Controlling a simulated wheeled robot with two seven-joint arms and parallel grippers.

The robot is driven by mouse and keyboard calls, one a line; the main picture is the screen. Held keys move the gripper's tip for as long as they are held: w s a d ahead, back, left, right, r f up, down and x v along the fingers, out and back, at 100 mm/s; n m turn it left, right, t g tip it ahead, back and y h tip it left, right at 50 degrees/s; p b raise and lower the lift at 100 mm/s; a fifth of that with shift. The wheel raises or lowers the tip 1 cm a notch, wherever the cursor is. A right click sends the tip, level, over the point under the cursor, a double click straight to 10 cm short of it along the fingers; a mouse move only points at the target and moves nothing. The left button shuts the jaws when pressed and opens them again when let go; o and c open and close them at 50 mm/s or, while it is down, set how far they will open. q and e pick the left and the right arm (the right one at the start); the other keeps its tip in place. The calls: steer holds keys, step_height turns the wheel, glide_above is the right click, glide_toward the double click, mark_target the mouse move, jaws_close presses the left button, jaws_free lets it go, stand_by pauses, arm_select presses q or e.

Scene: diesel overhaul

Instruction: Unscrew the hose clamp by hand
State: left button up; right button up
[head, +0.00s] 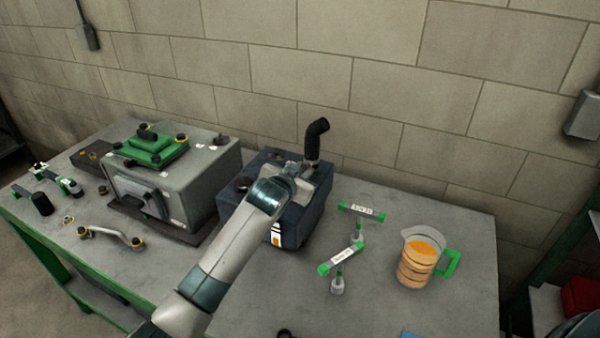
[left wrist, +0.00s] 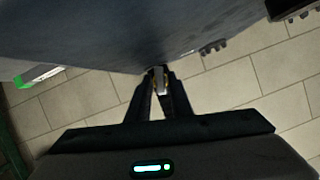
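A black bent hose (head: 317,130) stands up from the back right of a dark blue-grey box on the bench. My left gripper (head: 311,166) is at the base of this hose, where my arm hides part of the box. In the left wrist view, the two fingers of my left gripper (left wrist: 159,80) are close together around a small silver and brass-coloured piece (left wrist: 160,78), which appears to be the hose clamp. The rest of the clamp is hidden. My right gripper is in neither view.
The dark box (head: 288,222) sits mid-bench beside a grey housing (head: 200,180) with a green top (head: 150,148). To the right are two green-ended T-handle tools (head: 362,211) (head: 341,259) and a jug of orange liquid (head: 417,262). A block wall stands behind.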

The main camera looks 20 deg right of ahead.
arm_select(q)
steer(key=shift+s+a+r, duration=0.1)
steer(key=b+v, duration=0.5)
steer(key=v, duration=1)
steer(key=shift+s+a, duration=0.2)
steer(key=shift+s, duration=0.05)
steer(key=shift+s+a+r, duration=0.35)
steer(key=shift+s+a, duration=0.1)
